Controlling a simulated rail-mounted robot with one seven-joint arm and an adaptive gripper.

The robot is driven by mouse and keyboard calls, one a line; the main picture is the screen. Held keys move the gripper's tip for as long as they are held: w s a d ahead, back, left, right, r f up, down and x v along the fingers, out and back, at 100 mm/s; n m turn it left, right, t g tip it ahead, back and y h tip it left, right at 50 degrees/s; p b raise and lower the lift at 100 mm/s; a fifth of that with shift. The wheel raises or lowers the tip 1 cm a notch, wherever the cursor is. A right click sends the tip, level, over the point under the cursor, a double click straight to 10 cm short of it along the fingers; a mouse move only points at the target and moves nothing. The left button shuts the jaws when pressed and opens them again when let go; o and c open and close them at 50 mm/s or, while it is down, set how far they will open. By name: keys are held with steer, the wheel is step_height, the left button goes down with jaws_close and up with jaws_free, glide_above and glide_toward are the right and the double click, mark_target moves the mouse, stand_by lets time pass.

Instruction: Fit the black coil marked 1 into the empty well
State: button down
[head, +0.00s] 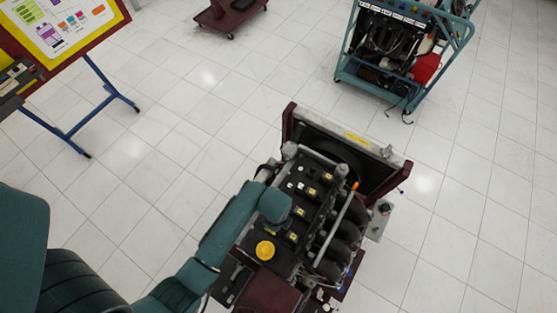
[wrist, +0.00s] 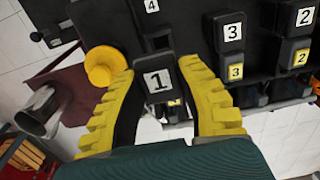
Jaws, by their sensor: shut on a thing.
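The black coil marked 1 (wrist: 157,80) is between the yellow-padded fingers of my gripper (wrist: 160,68), which is shut on it. Its white label faces the wrist camera. Other black coils with white labels, marked 3 (wrist: 232,32), 2 (wrist: 304,16) and 4 (wrist: 152,6), sit on the engine's black top cover. The empty well cannot be made out; the held coil and fingers cover the area below. In the head view, my arm reaches over the engine (head: 300,215) and its wrist hides the fingers and held coil.
A yellow cap (wrist: 104,65) stands just left of my gripper; it also shows in the head view (head: 265,250). Small yellow tags 3 (wrist: 236,72) and 2 (wrist: 300,57) lie by their coils. A blue-framed trainer (head: 405,50) stands farther back.

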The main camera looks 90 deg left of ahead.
step_height(320, 180, down, 3)
steer(key=shift+r+b, duration=0.2)
steer(key=shift+b, duration=1)
steer(key=shift+r, duration=0.25)
steer(key=shift+f, duration=0.2)
steer(key=shift+f, duration=0.25)
steer(key=shift+f+b, duration=0.5)
steer(key=shift+f, duration=0.7)
steer(key=shift+f, duration=0.2)
steer(key=shift+f+b, duration=0.3)
steer(key=shift+f, duration=0.2)
